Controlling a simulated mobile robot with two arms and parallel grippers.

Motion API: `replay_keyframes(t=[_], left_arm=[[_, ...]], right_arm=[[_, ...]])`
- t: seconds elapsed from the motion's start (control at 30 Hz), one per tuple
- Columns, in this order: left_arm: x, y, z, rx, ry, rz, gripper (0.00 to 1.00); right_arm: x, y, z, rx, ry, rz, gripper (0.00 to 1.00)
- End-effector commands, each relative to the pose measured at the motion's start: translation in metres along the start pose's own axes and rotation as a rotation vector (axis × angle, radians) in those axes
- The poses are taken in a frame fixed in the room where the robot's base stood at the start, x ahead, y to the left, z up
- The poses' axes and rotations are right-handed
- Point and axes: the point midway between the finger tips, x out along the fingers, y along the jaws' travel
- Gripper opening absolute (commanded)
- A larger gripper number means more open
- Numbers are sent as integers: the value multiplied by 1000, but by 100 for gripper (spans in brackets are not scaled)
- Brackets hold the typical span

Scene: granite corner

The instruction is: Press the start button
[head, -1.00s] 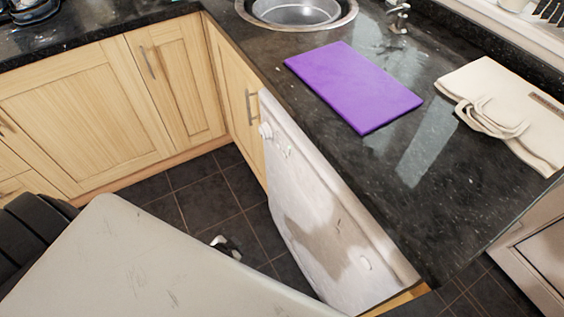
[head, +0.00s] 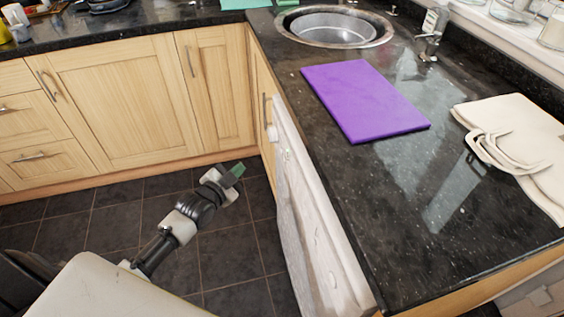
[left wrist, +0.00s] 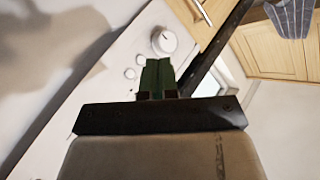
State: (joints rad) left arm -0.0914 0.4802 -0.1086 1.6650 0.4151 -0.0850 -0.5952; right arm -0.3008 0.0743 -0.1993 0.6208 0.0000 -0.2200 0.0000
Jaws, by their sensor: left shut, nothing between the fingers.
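A white appliance (head: 308,225) stands under the counter, seen at a steep angle. Its control panel has a round dial (head: 271,133) and small buttons (head: 286,155). In the left wrist view the dial (left wrist: 164,40) and small round buttons (left wrist: 130,73) show on the white front. I cannot tell which one is the start button. My left gripper (head: 238,169), with green fingertips, is in front of the cabinets, left of the panel and apart from it in the head view. It is shut and empty; its fingers (left wrist: 157,72) partly cover the panel in the wrist view. My right gripper is not in view.
The dark granite counter (head: 400,240) juts out above the appliance. Wooden cabinets (head: 100,100) stand at the back left. The tiled floor (head: 220,260) is clear.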

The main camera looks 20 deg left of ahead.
Motion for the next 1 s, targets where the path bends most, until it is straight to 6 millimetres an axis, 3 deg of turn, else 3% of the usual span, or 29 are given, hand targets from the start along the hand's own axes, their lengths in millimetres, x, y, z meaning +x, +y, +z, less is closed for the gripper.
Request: replay_keyframes(t=[0.37, 0.63, 0.87, 1.0], left_arm=[[7, 6, -4, -4, -1, 0, 0], [32, 25, -21, -6, -1, -1, 0], [52, 38, -37, -4, -3, 0, 0], [59, 43, -42, -3, -2, 0, 0]], right_arm=[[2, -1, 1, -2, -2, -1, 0], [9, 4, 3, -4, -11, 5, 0], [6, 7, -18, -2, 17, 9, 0], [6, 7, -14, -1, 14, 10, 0]])
